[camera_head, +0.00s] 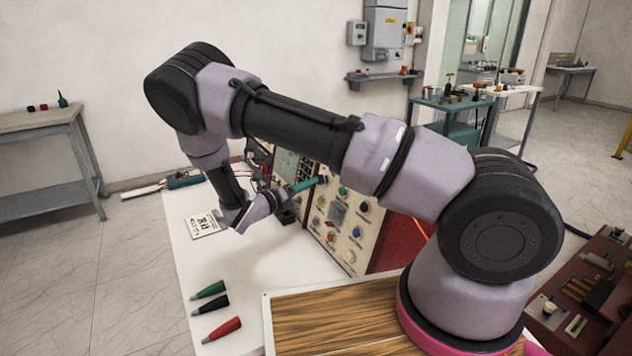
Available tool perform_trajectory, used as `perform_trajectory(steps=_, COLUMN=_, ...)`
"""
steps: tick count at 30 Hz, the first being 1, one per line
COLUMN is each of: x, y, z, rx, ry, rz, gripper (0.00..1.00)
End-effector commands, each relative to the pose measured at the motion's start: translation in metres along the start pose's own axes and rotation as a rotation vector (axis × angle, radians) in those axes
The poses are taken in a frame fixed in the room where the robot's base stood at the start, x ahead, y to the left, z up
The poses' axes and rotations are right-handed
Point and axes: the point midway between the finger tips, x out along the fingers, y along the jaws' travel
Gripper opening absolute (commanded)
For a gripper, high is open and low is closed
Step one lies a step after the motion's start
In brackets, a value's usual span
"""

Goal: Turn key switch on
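The control box has a cream front panel (343,243) with several coloured knobs and buttons, and a red side (398,243). It stands on the white table, right of my gripper. I cannot tell which control is the key switch; it is too small to make out or hidden behind my arm. My gripper (298,190) is beside the upper left part of the panel. A teal piece shows at its tip, reaching toward the panel. I cannot tell whether it touches a control, or whether the fingers are open or shut.
Green, black and red cone-shaped connectors (218,308) lie on the white table (180,262) at its front left. Another workbench (38,124) stands at the left.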

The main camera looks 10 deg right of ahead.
Motion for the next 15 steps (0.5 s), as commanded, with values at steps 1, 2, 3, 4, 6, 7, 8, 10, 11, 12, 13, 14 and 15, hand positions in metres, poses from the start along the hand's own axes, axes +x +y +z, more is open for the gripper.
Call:
perform_trajectory(steps=1, x=0.010, y=0.000, z=0.000, rx=0.000, ry=0.001, rz=-0.001, gripper=0.39)
perform_trajectory(steps=2, x=0.014, y=0.000, z=-0.001, rx=0.000, ry=0.002, rz=-0.001, gripper=0.39)
perform_trajectory(steps=3, x=0.020, y=0.000, z=-0.001, rx=0.000, ry=0.002, rz=-0.002, gripper=0.39)
perform_trajectory(steps=4, x=0.024, y=0.000, z=0.000, rx=0.000, ry=0.002, rz=-0.001, gripper=0.39)
perform_trajectory(steps=6, x=0.031, y=0.000, z=0.000, rx=0.001, ry=0.001, rz=-0.001, gripper=0.39)
perform_trajectory(steps=7, x=0.034, y=0.000, z=0.000, rx=0.001, ry=0.001, rz=-0.001, gripper=0.39)
perform_trajectory(steps=8, x=0.036, y=0.000, z=0.000, rx=0.001, ry=0.001, rz=-0.001, gripper=0.39)
perform_trajectory(steps=10, x=0.039, y=0.000, z=0.000, rx=0.001, ry=0.001, rz=0.000, gripper=0.39)
perform_trajectory(steps=11, x=0.040, y=0.000, z=0.000, rx=0.001, ry=0.001, rz=0.000, gripper=0.39)
perform_trajectory(steps=12, x=0.040, y=0.000, z=0.000, rx=0.001, ry=0.001, rz=0.001, gripper=0.39)
perform_trajectory(steps=13, x=0.041, y=0.000, z=0.000, rx=0.001, ry=0.001, rz=0.001, gripper=0.39)
perform_trajectory(steps=14, x=0.041, y=0.000, z=0.000, rx=0.001, ry=0.001, rz=0.001, gripper=0.39)
perform_trajectory(steps=15, x=0.041, y=0.000, z=0.000, rx=0.001, ry=0.000, rz=0.001, gripper=0.39)
